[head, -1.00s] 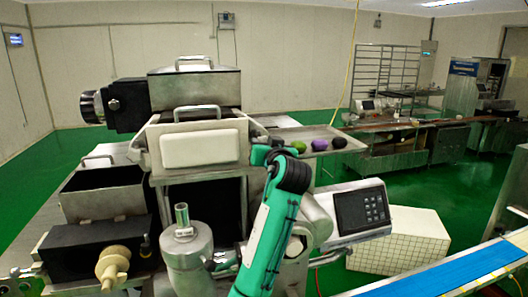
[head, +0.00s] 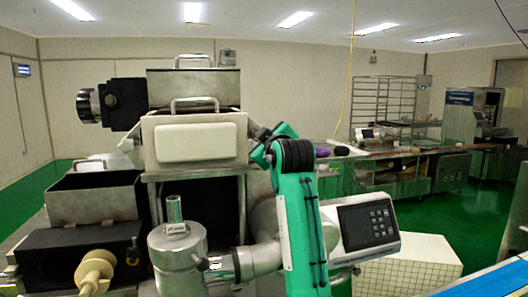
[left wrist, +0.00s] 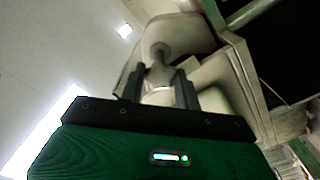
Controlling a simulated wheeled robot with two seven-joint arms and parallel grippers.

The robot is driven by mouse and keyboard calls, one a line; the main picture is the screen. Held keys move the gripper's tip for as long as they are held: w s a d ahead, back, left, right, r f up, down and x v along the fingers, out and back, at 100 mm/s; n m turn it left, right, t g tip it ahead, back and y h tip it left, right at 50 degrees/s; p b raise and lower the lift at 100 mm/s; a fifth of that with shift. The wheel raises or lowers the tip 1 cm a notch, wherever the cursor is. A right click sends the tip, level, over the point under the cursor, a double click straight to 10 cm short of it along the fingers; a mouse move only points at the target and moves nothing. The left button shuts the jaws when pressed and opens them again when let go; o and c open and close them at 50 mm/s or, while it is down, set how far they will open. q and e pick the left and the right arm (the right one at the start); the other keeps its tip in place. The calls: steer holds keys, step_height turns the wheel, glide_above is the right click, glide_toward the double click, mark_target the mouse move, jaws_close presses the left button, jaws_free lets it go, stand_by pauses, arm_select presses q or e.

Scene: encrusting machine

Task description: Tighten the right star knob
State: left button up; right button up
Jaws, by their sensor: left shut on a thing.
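The encrusting machine (head: 195,146) stands in front of me, with a white front panel and metal hoppers. My left gripper (head: 262,136) is at the upper right side of its front housing, at the end of the green and black arm. In the left wrist view, the gripper's two dark fingers (left wrist: 159,84) are shut on a grey knob-like piece (left wrist: 160,72), which shows between them with a rounded end. I take it to be the right star knob; its star shape is not clear. In the head view the knob is hidden by the gripper. My right gripper is not in view.
A control panel with keypad (head: 368,224) is right of my arm. A metal cylinder with a short pipe (head: 178,250) is low in front. A black unit with a beige knob (head: 95,272) is at lower left. A bench (head: 400,152) and rack stand behind on the right.

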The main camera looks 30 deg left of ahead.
arm_select(q)
steer(key=shift+n+b, duration=1.1)
steer(key=shift+n, duration=1.3)
steer(key=o, duration=1)
